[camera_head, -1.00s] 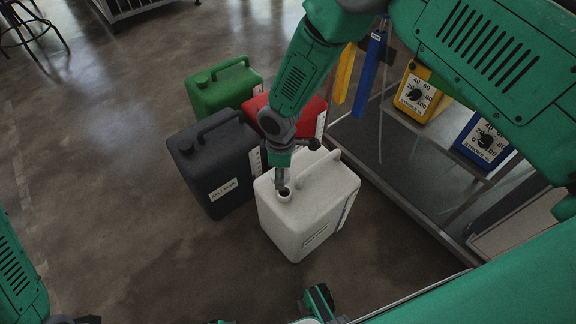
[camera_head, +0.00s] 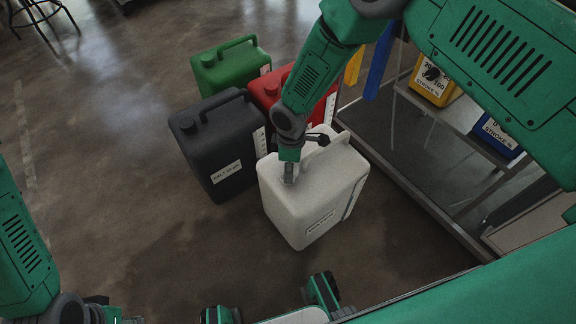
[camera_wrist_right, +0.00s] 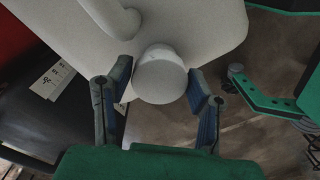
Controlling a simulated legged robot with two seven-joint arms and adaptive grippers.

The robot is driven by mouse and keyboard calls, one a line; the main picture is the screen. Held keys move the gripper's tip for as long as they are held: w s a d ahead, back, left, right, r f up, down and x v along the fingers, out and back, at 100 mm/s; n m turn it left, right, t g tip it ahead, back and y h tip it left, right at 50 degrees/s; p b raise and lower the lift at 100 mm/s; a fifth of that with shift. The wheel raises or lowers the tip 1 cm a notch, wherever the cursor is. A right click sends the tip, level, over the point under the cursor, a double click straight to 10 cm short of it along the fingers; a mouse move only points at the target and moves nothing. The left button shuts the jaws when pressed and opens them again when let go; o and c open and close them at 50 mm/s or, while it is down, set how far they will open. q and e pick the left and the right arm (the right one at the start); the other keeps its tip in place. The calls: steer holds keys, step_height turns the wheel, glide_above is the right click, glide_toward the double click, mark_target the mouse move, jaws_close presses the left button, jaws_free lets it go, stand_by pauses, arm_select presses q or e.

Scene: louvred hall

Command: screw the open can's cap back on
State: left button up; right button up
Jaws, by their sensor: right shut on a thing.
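The white can (camera_head: 317,205) stands upright on the floor in the middle of the head view, its handle (camera_head: 318,155) on top. My right gripper (camera_head: 289,177) points down at the can's top, where its neck is hidden behind the fingers. In the right wrist view the round white cap (camera_wrist_right: 160,78) sits between the two fingers of the right gripper (camera_wrist_right: 158,98), which is shut on it. The cap is over the can's top; whether it touches or is seated on the neck cannot be told. My left gripper is outside the views.
A dark grey can (camera_head: 219,150), a green can (camera_head: 229,68) and a red can (camera_head: 268,88) stand close behind the white can. A metal-framed rack (camera_head: 430,205) with a yellow box (camera_head: 434,84) and a blue box (camera_head: 497,136) is at the right.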

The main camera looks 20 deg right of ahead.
steer(key=shift+f, duration=0.1)
steer(key=shift+a, duration=0.45)
steer(key=shift+d, duration=0.1)
steer(key=shift+d+f, duration=0.15)
steer(key=shift+d, duration=0.15)
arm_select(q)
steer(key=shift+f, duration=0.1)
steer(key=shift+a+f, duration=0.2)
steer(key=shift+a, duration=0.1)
arm_select(e)
steer(key=shift+a+f, duration=0.1)
steer(key=shift+a, duration=0.2)
arm_select(q)
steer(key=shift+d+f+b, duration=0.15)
steer(key=shift+b, duration=0.2)
arm_select(e)
steer(key=shift+f, duration=0.35)
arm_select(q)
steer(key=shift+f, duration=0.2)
arm_select(e)
steer(key=shift+f, duration=0.3)
